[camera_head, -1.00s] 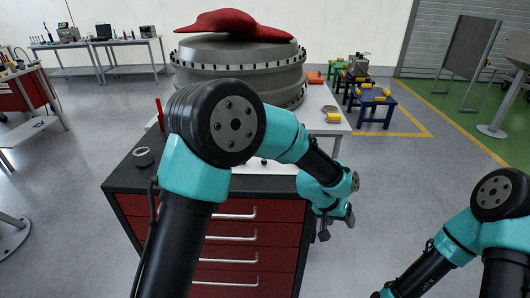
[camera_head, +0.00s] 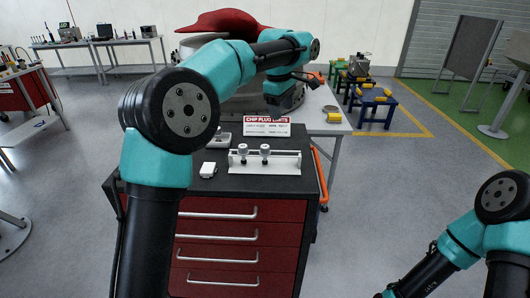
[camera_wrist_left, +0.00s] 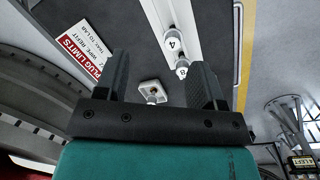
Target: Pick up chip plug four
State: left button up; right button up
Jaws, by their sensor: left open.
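Chip plug four (camera_wrist_left: 173,43) is a white knob-like plug marked 4, standing in a pale rail in the left wrist view. A plug marked 8 (camera_wrist_left: 182,68) stands beside it, close to one finger. In the head view the two plugs show as white knobs on the white rack (camera_head: 285,163); I cannot tell which is four. My left gripper (camera_wrist_left: 158,65) is open and empty. In the head view it (camera_head: 287,106) hangs beyond the rack, above the placard, apart from the plugs. My right arm shows at lower right; its gripper is outside the view.
The red-and-white plug limits placard (camera_head: 267,127) stands behind the rack. A small white block (camera_head: 208,170) and a grey fixture (camera_head: 220,140) are left of it. An orange bar (camera_head: 320,178) runs along the cabinet's right side. The dark cabinet top is clear in front.

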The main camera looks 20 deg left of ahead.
pick_arm(q)
jog(key=a+n, duration=0.1)
jog(key=a+r+n, duration=0.1)
jog(key=a, duration=0.1)
jog(key=a+r+n+g+y, duration=0.1)
jog(key=a, duration=0.1)
jog(key=shift+s+a+r+n, duration=0.2)
jog(key=shift+s+n, duration=0.05)
jog(key=shift+n, duration=0.05)
send_over(264, 146)
jog(key=f, duration=1.2)
jog(key=shift+s+d+f, duration=0.1)
jog(key=shift+s+f, duration=0.05)
jog(key=shift+s, duration=0.1)
jog(key=shift+f, duration=0.1)
jog(key=shift+w+f, duration=0.2)
jog(key=shift+f, duration=2.3)
jog(key=shift+c, duration=0.4)
